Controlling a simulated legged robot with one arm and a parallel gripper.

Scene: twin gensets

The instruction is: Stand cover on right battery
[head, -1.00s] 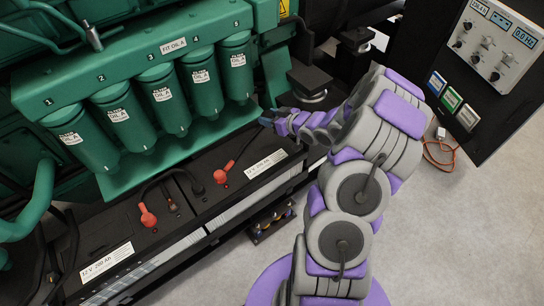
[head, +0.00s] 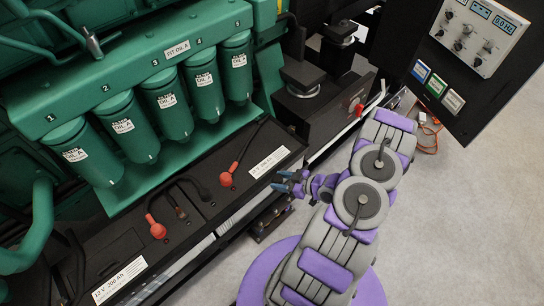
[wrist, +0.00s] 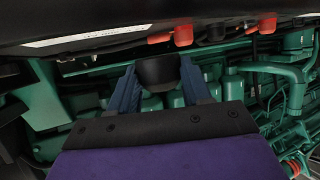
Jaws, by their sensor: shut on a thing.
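The right battery (head: 238,196) is a black box with a white label and a red terminal cover (head: 227,177) on a cable. My gripper (head: 284,182) is in front of its right end, with blue fingers. In the wrist view my gripper (wrist: 161,82) is shut on a black, round, cup-like cover (wrist: 158,72). In the head view the held cover is too small to make out. The left battery (head: 80,270) carries another red cover (head: 155,228) and a small brownish terminal (head: 181,212).
Green oil filters (head: 165,105) hang in a row above the batteries. A black frame and mount (head: 302,88) stand beyond the right battery. A control panel (head: 480,35) is at upper right. Grey floor (head: 450,220) at the right is open.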

